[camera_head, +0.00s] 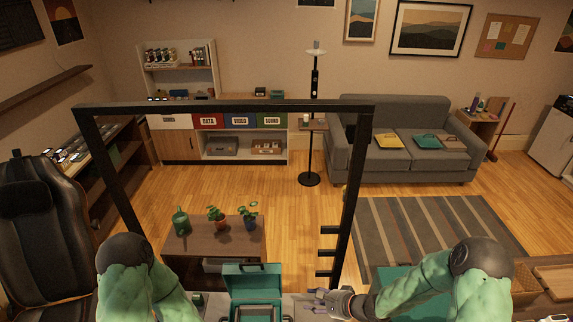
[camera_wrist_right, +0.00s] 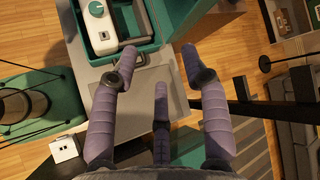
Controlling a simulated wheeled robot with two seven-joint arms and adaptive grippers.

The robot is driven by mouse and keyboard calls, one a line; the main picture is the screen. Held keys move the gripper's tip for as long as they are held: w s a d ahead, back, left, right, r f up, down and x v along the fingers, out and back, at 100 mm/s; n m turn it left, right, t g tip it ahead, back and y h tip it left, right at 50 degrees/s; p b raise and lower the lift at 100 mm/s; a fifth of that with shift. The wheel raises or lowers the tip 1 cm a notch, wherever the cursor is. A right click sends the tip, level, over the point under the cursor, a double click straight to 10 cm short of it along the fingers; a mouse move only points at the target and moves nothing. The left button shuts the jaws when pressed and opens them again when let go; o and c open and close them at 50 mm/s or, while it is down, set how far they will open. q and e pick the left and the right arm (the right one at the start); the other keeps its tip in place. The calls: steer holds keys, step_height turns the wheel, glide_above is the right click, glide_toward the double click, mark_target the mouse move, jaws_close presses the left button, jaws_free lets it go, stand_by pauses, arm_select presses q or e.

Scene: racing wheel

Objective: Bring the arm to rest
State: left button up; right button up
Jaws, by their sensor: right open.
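My right arm (camera_head: 425,283) comes in from the lower right, bent at the elbow. Its gripper (camera_head: 318,300) is low in the middle of the head view, just right of an open teal case (camera_head: 252,269). In the right wrist view, the purple-grey fingers of this gripper (camera_wrist_right: 158,62) are spread apart with nothing between them. They point toward the case (camera_wrist_right: 146,44) and appear apart from it. A white device (camera_wrist_right: 100,12) lies in the case. My left arm (camera_head: 128,275) shows at the lower left, and its gripper is out of view.
A black upright frame (camera_head: 225,108) stands in front of me, its right post (camera_head: 350,200) beyond the right gripper. Plants (camera_head: 217,214) stand on a low table (camera_head: 230,243). A black chair (camera_head: 45,235) is at left. Open floor (camera_head: 300,215) lies farther back.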

steer(key=s+f+n+g+h+b, duration=0.1)
steer(key=s+f+n+b, duration=0.2)
steer(key=s+f+b, duration=0.4)
steer(key=s+f+n+g+h+b, duration=0.2)
steer(key=s+f+n+b, duration=0.2)
steer(key=f, duration=1.2)
steer(key=s+f+n+g+h+b, duration=0.1)
steer(key=s+f+n+g+b, duration=0.1)
steer(key=s+f+b, duration=0.8)
step_height(320, 180, down, 2)
steer(key=n+b, duration=0.1)
steer(key=b, duration=0.2)
steer(key=shift+s+d+f+n+h+b, duration=0.2)
steer(key=shift+f+n+h+b, duration=0.1)
steer(key=shift+n+h, duration=0.1)
